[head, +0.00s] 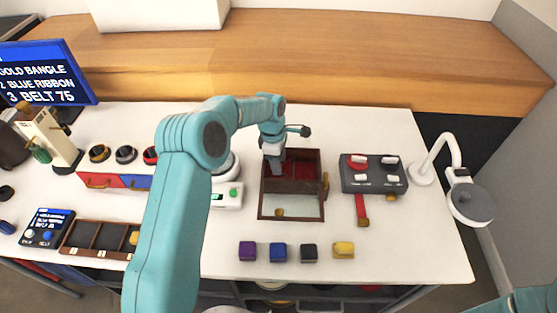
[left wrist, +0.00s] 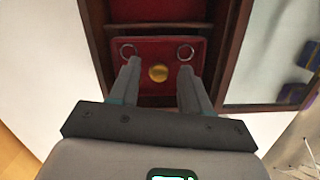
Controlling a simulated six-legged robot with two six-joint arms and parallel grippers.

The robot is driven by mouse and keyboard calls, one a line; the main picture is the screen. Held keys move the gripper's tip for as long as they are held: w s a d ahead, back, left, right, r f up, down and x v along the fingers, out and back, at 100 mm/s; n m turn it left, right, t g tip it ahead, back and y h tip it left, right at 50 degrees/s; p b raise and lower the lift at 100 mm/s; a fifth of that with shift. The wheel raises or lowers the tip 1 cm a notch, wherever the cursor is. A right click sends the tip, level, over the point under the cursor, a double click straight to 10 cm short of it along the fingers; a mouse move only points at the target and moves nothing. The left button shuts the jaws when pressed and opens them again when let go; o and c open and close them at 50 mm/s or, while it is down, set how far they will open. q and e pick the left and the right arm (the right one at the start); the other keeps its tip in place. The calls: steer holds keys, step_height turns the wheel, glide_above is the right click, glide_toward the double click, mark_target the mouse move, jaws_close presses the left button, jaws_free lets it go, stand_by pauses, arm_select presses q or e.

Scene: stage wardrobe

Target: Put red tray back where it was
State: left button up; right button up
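The red tray (left wrist: 158,52) lies inside a dark wooden box (left wrist: 232,45) in the left wrist view. It carries a round gold knob (left wrist: 158,73) and two small rings near its corners. In the head view the red area (head: 305,168) fills the back part of the same box (head: 322,205). My left gripper (head: 274,160) reaches down over the back left of the box. In the left wrist view its fingers (left wrist: 159,68) are apart, one on each side of the knob, with gaps to it. My right gripper is out of view.
Purple, blue, black and yellow blocks (head: 278,253) stand in front of the box. A grey switch panel (head: 374,174) and a lamp (head: 470,203) stand to the right. A white device (head: 227,195) is close on the left. A sectioned tray (head: 98,240) lies front left.

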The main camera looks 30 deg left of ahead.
arm_select(q)
step_height(320, 180, up, 13)
steer(key=a, duration=0.1)
steer(key=shift+s+a, duration=0.15)
steer(key=shift+a, duration=0.05)
stand_by(0.5)
